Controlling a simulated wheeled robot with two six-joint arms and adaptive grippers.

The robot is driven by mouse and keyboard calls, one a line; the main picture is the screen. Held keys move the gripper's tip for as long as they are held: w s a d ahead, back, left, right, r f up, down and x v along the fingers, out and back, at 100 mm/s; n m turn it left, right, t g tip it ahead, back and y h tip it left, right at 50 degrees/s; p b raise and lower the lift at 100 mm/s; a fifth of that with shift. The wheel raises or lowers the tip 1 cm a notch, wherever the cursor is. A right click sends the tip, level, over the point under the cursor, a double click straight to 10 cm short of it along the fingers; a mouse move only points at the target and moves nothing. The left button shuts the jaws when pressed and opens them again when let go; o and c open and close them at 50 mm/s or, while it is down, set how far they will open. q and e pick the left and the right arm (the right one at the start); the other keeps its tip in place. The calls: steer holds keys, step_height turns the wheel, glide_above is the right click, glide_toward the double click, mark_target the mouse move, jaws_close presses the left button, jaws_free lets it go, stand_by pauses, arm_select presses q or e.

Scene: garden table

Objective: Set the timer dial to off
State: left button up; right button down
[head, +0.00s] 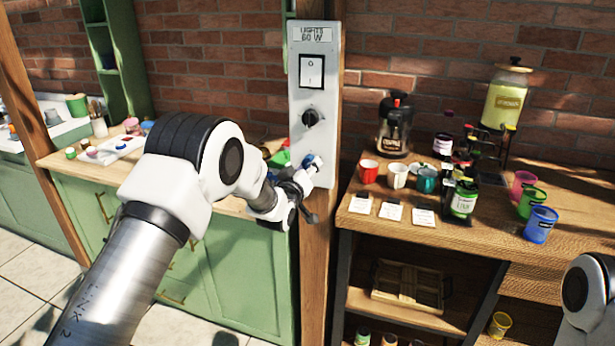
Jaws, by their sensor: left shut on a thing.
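A pale grey control panel (326,140) hangs upright on a wooden post, with a label reading "LIGHTS 60 W" at its top. Below the label is a white rocker switch (312,71) in a black frame. Below that is a round black dial (311,117), clear of my gripper. My left gripper (307,168) is at the panel's lower end, shut on a small knob there that its fingers mostly hide. The knob's setting cannot be read. I cannot tell from markings which control is the timer dial. My right gripper is out of view.
Right of the post, a wooden counter (455,238) holds a red mug (368,171), other cups, small cards and jars. A green cabinet (235,270) stands left of the post, with bright items on top. The space before the panel's upper part is free.

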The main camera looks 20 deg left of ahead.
arm_select(q)
steer(key=shift+n+b, duration=1.35)
steer(key=shift+n, duration=1.05)
steer(key=o, duration=1.1)
steer(key=shift+o, duration=0.2)
steer(key=s, duration=1.2)
steer(key=shift+a, duration=0.25)
